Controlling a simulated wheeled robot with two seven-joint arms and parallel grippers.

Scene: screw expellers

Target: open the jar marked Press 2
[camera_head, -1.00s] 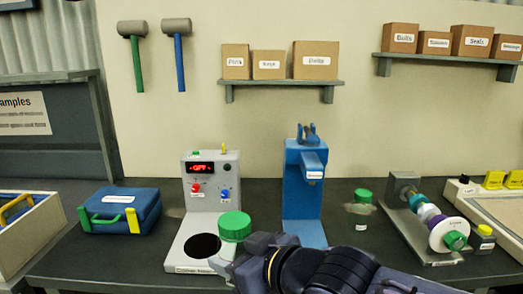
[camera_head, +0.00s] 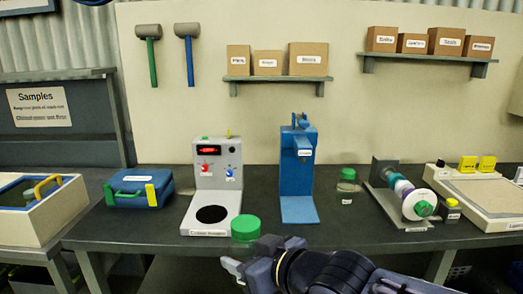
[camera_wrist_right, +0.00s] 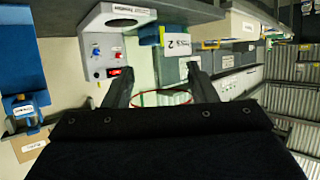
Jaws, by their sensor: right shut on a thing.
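My right gripper (camera_head: 236,266) reaches in from the lower right of the head view. It is shut on a clear jar with a green lid (camera_head: 245,228), held in front of the bench's front edge. In the head view the jar's body is mostly hidden below the lid. In the wrist view my right gripper (camera_wrist_right: 158,88) has a finger on each side of the see-through jar, whose white label (camera_wrist_right: 174,44) reads Press 2. The lid does not show clearly there. My left gripper is not in view.
A second green-lidded jar (camera_head: 346,182) stands on the bench, beside a machine with a white disc (camera_head: 417,205). A blue press (camera_head: 302,170) and a grey device with a red display (camera_head: 213,170) stand behind my gripper. A blue case (camera_head: 140,190) lies left.

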